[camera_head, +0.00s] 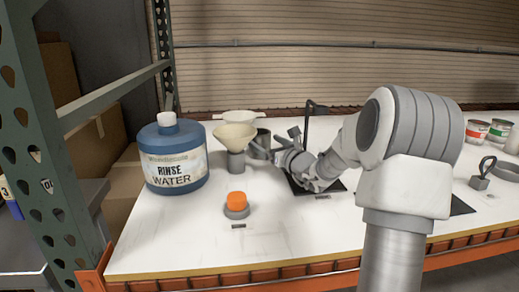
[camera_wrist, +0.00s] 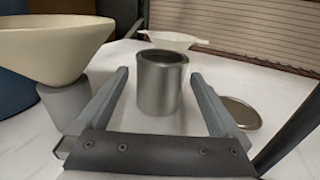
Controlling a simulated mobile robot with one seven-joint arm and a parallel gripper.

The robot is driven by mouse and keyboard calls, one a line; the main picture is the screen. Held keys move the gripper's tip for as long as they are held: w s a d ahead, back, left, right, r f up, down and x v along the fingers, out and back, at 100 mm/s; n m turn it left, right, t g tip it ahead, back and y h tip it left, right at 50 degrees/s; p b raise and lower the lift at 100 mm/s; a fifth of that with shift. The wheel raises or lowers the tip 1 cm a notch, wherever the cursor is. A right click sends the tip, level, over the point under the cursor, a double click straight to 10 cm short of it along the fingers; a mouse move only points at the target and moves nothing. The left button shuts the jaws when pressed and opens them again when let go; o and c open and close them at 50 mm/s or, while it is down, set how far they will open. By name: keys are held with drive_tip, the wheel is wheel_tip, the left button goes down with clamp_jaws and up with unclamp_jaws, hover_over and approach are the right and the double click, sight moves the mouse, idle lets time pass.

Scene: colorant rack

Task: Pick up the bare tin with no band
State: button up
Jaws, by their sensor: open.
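The bare tin (camera_wrist: 161,84) is a plain grey metal can with no band, upright on the white table in the wrist view. In the head view the tin (camera_head: 262,140) is partly hidden behind the funnel and my gripper. My gripper (camera_wrist: 158,95) is open, its two fingers pointing towards the tin, one to each side of it in the picture. Nothing is held. In the head view my gripper (camera_head: 262,153) is low over the table, just in front of the tin; I cannot tell whether the fingertips reach around it.
A cream funnel (camera_head: 235,137) on a grey stand is close at left. A white strainer (camera_head: 240,116) is behind. A round lid (camera_wrist: 240,113) lies right of the tin.

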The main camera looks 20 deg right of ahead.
drive_tip(key=shift+w+a+f+b, duration=0.1)
drive_tip(key=shift+w+b, duration=0.15)
drive_tip(key=shift+w, duration=1.05)
drive_tip(key=shift+w+a+r+b, duration=0.15)
drive_tip(key=shift+w+b, duration=0.15)
drive_tip(key=shift+w, duration=1)
drive_tip(key=shift+w+a+f+b, duration=0.15)
drive_tip(key=shift+w+b, duration=0.1)
drive_tip(key=shift+w, duration=1.05)
drive_tip(key=c, duration=1)
drive_tip(key=shift+c, duration=0.2)
